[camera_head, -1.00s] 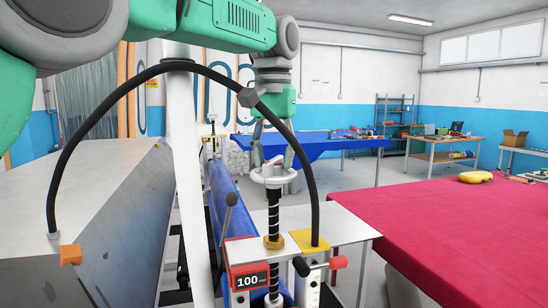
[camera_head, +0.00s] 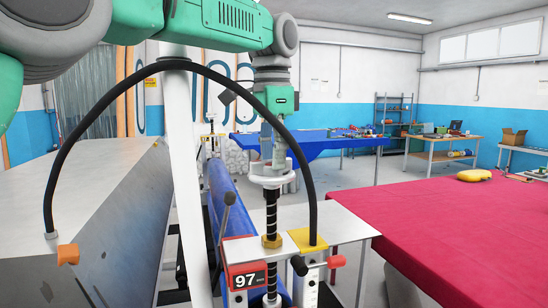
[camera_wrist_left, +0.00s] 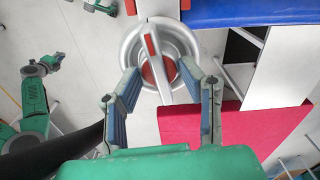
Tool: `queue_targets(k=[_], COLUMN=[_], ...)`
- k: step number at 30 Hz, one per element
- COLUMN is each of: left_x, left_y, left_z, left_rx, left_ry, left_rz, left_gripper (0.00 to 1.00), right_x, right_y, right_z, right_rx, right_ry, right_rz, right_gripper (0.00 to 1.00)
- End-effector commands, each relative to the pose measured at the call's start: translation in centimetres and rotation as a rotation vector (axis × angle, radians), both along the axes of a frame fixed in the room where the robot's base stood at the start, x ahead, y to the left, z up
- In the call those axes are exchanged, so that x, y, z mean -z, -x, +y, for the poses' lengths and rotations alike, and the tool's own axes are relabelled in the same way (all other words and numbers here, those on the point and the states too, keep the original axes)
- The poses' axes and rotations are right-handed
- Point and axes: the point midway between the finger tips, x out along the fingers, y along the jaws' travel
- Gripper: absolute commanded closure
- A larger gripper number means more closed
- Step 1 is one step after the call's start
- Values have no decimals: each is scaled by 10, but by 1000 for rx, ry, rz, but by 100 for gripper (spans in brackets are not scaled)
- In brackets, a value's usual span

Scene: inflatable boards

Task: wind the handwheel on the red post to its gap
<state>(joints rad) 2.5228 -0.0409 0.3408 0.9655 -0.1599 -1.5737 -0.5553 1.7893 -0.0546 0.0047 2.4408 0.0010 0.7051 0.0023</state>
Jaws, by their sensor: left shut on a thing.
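The handwheel (camera_head: 272,180) is a pale grey wheel on top of a black threaded spindle (camera_head: 271,212). In the left wrist view the handwheel (camera_wrist_left: 157,42) is a round dish with a crossbar carrying a red stripe. My left gripper (camera_head: 277,166) comes down on the wheel from above. The red post (camera_head: 240,252) carries a readout (camera_head: 248,278) showing 97. A brass nut (camera_head: 271,241) sits lower on the spindle. My right gripper is out of view.
A black hose (camera_head: 110,105) arches across in front of a white pole (camera_head: 181,150). A blue roll (camera_head: 224,190) lies behind the post. A red-covered table (camera_head: 450,230) fills the right. A grey sloped housing (camera_head: 100,190) stands at the left.

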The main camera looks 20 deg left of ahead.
Motion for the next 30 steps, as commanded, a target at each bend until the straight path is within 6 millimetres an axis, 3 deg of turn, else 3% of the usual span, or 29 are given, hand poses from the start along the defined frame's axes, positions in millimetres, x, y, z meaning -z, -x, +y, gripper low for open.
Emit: queue_targets(k=[9,24,25,26,30], left_x=[-5,-5,-5,-5,-3], left_y=[-2,-2,-2,-2,-1], left_z=[3,4,4,4,3], left_rx=[100,116,116,116,117], left_ry=[2,1,1,1,1], left_rz=[-14,-14,-14,-14,-9], left_gripper=[94,94,58,48,45], right_x=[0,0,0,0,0], right_y=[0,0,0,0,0], right_z=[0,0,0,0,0], right_rx=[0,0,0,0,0], right_ry=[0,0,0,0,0], right_rz=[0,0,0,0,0], right_gripper=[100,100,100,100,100])
